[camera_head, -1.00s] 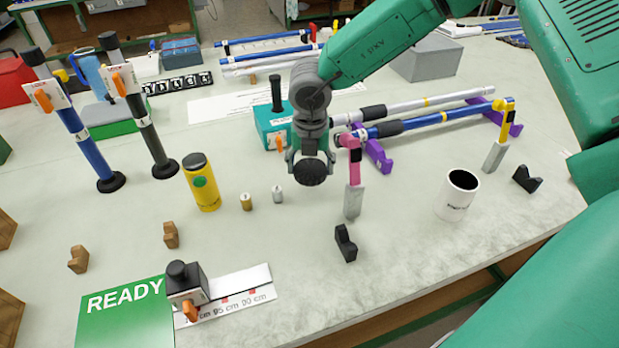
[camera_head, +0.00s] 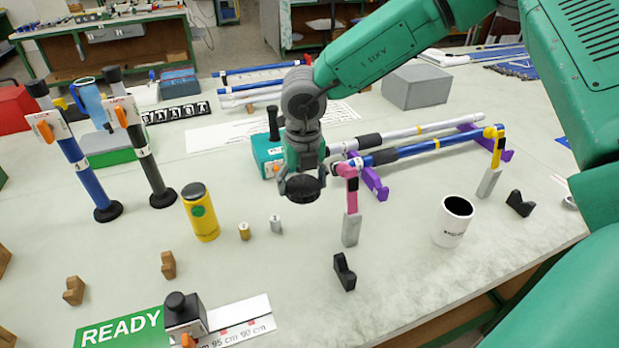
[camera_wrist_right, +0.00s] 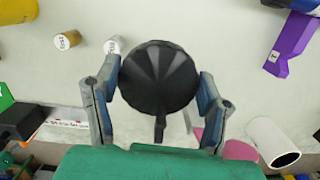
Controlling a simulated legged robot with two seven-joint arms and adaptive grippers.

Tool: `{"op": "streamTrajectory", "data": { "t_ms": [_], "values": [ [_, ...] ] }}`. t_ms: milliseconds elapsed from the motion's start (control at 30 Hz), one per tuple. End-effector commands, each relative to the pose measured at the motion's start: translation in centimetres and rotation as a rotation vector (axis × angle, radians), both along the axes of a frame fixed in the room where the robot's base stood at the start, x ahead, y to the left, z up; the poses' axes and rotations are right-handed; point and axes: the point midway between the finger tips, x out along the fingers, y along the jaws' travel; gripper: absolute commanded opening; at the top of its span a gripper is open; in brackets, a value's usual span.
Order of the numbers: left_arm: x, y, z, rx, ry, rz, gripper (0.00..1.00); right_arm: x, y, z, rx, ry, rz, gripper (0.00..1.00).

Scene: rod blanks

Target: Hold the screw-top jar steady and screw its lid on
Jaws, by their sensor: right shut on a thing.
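My right gripper (camera_head: 302,186) is shut on a round black ribbed piece that looks like the lid (camera_head: 302,189). In the right wrist view the lid (camera_wrist_right: 159,78) sits between the two fingers (camera_wrist_right: 157,95), its ribbed face towards the camera. The gripper and lid are over the middle of the table, apart from any jar. A white open cylinder with a dark inside (camera_head: 452,228), which looks like the jar, stands upright at the right; it also shows in the right wrist view (camera_wrist_right: 266,139). My left gripper is not in view.
A yellow can (camera_head: 201,220) and two small cylinders (camera_head: 260,228) stand left of the gripper. A pink-topped grey tool (camera_head: 351,228) and a black V-block (camera_head: 344,272) are between lid and jar. Blue and white rods (camera_head: 425,148) lie behind on purple supports.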

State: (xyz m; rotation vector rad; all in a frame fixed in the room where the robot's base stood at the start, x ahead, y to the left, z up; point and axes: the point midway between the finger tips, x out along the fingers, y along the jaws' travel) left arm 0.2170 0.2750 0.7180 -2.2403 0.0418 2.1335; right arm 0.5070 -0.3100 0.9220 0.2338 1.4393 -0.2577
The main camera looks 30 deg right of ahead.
Motion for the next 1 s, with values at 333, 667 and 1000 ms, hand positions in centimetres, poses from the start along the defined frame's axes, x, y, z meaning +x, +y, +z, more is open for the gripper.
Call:
{"op": "streamTrajectory", "data": {
  "t_ms": [333,667,1000],
  "values": [
    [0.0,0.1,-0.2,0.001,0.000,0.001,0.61,-2.8,1.9,0.0,0.010,-0.008,0.929,0.49],
    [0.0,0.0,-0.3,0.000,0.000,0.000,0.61,-5.5,4.1,0.4,0.010,-0.012,1.794,0.49],
    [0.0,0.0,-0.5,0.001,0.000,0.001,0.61,-8.6,6.2,0.9,0.007,-0.010,2.741,0.49]
  ]
}}
